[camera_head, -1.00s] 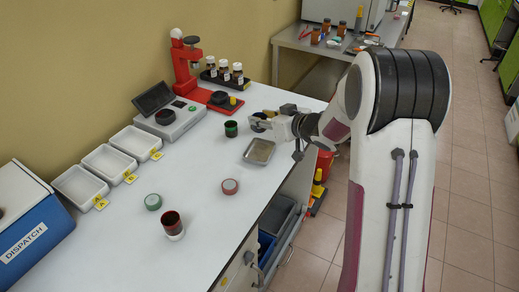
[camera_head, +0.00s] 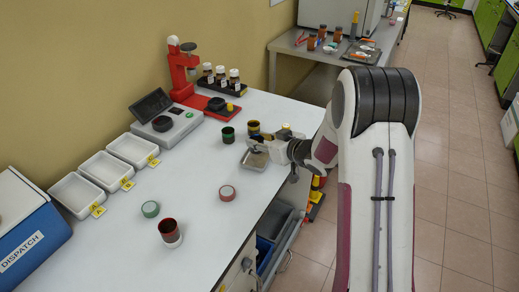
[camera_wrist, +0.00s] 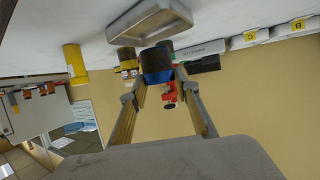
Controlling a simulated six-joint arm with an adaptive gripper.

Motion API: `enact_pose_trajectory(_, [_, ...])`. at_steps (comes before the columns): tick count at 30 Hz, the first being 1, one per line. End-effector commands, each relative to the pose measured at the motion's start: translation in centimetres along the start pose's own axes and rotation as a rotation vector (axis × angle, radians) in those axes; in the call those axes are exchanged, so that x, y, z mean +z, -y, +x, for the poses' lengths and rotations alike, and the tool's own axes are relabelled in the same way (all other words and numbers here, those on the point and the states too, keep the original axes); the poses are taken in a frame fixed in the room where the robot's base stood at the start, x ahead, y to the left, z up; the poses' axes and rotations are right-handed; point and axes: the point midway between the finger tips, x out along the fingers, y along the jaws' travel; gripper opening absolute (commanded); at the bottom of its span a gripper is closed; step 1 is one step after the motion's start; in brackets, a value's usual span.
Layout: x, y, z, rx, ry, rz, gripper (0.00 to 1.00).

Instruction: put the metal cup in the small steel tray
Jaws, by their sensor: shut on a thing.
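The small steel tray (camera_head: 246,164) lies near the right edge of the white bench, and its rim also shows at the top of the wrist view (camera_wrist: 150,32). My gripper (camera_head: 256,146) is level over the tray, partly covering it in the head view. It is shut on the metal cup (camera_wrist: 157,65), which shows in the wrist view as a dark grey and blue cup between the fingertips. The wrist picture is upside down, and the cup appears just above the tray, touching or apart I cannot tell. In the head view the cup is hard to make out.
A dark jar with a green band (camera_head: 228,135) stands left of the tray. A yellow-marked jar (camera_head: 253,127) stands behind my gripper. A red-rimmed cup (camera_head: 169,230), a green lid (camera_head: 150,209) and a pink ring (camera_head: 227,193) are nearer.

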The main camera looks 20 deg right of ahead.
Motion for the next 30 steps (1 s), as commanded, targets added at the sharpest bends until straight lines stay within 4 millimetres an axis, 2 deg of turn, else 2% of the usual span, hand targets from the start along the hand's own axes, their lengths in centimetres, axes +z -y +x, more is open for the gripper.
enact_pose_trajectory(11, [0.2, 0.0, 0.1, 0.000, 0.000, 0.000, 0.09])
enact_pose_trajectory(22, [3.1, 0.0, 1.3, 0.001, 0.001, 0.001, 0.09])
enact_pose_trajectory(30, [3.4, 0.0, 1.4, 0.001, -0.001, -0.001, 0.09])
